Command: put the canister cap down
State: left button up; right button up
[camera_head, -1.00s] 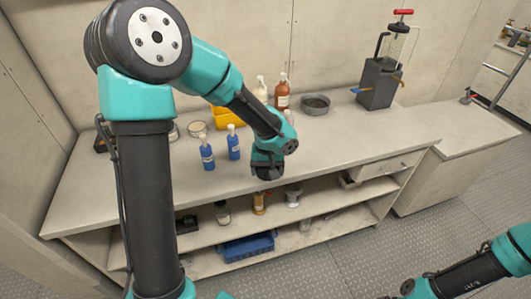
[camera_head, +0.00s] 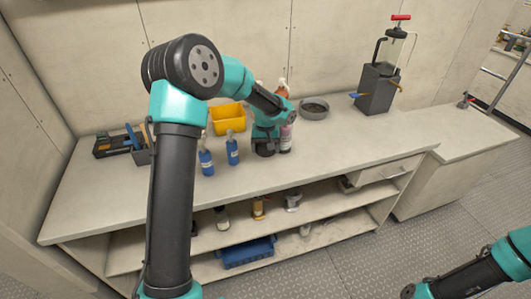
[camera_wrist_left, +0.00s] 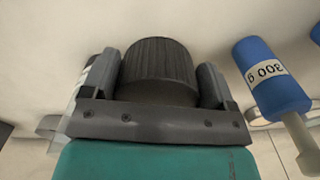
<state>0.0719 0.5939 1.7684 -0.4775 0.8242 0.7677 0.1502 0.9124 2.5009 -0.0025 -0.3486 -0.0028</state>
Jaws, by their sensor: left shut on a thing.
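The canister cap (camera_wrist_left: 160,68) is a dark, ridged round cap, seen in the left wrist view between the two fingers. My left gripper (camera_wrist_left: 158,85) is shut on it. In the head view my left gripper (camera_head: 265,148) is low over the bench top, just left of a pale pinkish bottle (camera_head: 286,138). The cap cannot be made out clearly there, and I cannot tell whether it touches the bench. My right gripper is out of view; only part of my right arm shows at the lower right.
Two blue bottles (camera_head: 232,152) stand left of the gripper; one also shows in the left wrist view (camera_wrist_left: 270,82). A yellow bin (camera_head: 228,117) and a grey round dish (camera_head: 314,110) stand behind. A grey pump unit (camera_head: 377,90) is farther right. The bench's right front (camera_head: 350,150) is clear.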

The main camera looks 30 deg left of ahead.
aim_at(266, 160)
pick_arm(q)
jog(key=shift+w+a+f, duration=0.15)
jog(key=shift+w+a, duration=0.1)
jog(key=shift+w, duration=0.2)
jog(key=shift+f, duration=1.65)
jog(key=shift+f, duration=0.45)
jog(key=o, duration=1.4)
jog(key=shift+o, duration=0.2)
notch_tip(266, 160, up, 13)
jog(key=shift+f, duration=0.1)
